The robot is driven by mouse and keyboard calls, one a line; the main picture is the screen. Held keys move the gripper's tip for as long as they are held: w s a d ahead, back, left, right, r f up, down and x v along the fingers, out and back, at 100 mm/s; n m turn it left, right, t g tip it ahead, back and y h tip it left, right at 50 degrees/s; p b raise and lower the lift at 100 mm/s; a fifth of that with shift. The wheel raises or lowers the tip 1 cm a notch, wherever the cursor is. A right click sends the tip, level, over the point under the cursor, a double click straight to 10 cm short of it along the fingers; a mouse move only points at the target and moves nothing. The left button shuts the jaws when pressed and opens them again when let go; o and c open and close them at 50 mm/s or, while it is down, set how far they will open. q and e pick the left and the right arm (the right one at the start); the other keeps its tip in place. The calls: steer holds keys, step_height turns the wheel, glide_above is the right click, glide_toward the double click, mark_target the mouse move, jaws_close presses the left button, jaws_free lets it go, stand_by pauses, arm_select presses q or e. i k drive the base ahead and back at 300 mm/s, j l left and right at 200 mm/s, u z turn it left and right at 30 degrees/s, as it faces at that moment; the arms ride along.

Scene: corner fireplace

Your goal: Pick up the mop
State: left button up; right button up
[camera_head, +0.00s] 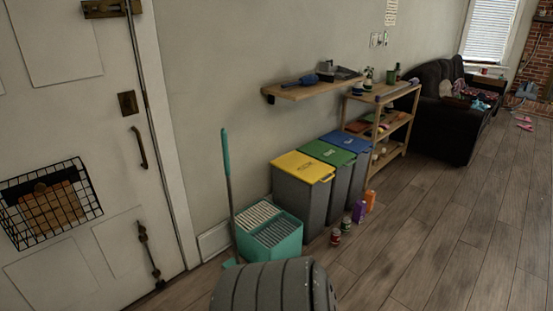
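The mop (229,190) stands nearly upright near the wall, with a teal grip at the top and a thin grey pole. A small teal part shows at its foot on the floor, left of the bucket; its lower end is partly hard to make out. The teal mop bucket (275,238), with grey slatted inserts on top, stands right beside the pole. I cannot tell whether the pole touches the bucket. Neither of my grippers is in view.
A dark grey ribbed rounded form at the bottom centre covers the floor before the bucket. Bins with yellow (303,167), green and blue lids stand to the right, bottles (359,212) before them. A wall shelf (312,88) hangs above.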

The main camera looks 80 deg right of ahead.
mark_target(233, 262)
steer(key=z, duration=2.4)
steer(key=i+j, duration=0.5)
steer(key=j, duration=0.2)
steer(key=i+j+z, duration=0.1)
steer(key=i+j, duration=0.15)
steer(key=j, duration=0.1)
